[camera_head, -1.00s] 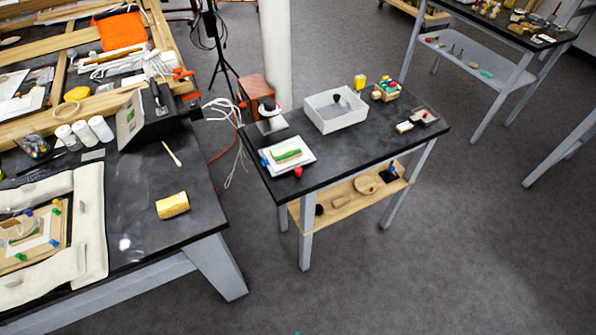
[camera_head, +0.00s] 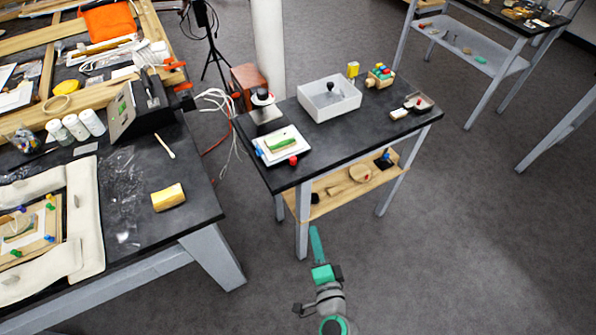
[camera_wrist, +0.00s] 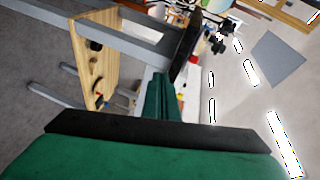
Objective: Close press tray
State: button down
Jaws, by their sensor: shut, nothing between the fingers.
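No part is plainly marked as the press tray. On the small black-topped table (camera_head: 375,125) stands a small device (camera_head: 262,97) with a dark top and a pale plate at its foot. In front of it lies a white tray-like plate (camera_head: 300,156) with a green block (camera_head: 282,145) and blue and red knobs at its edges. My gripper (camera_head: 315,232) is shut and empty. It shows in front of the table's near leg, apart from these things. In the wrist view, its green fingers (camera_wrist: 160,95) are together, with the table's underside beyond.
A white open box (camera_head: 345,107) holds a dark knob-like thing. The table's lower wooden shelf (camera_head: 335,198) also shows in the wrist view (camera_wrist: 92,55). A larger bench (camera_head: 185,215) at left carries a grey sloped box (camera_head: 125,118) and yellow block.

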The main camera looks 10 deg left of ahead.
jog(key=w+r+y, duration=0.4)
jog(key=w+r, duration=0.1)
jog(key=r, duration=0.1)
send_near(284, 149)
jog(key=shift+w+d+f+t, duration=0.2)
jog(key=shift+d+t, duration=0.1)
jog(key=x, duration=0.7)
jog(key=shift+w+a, duration=0.1)
jog(key=shift+a, duration=0.5)
jog(key=v, duration=1.4)
jog(key=shift+a, duration=0.15)
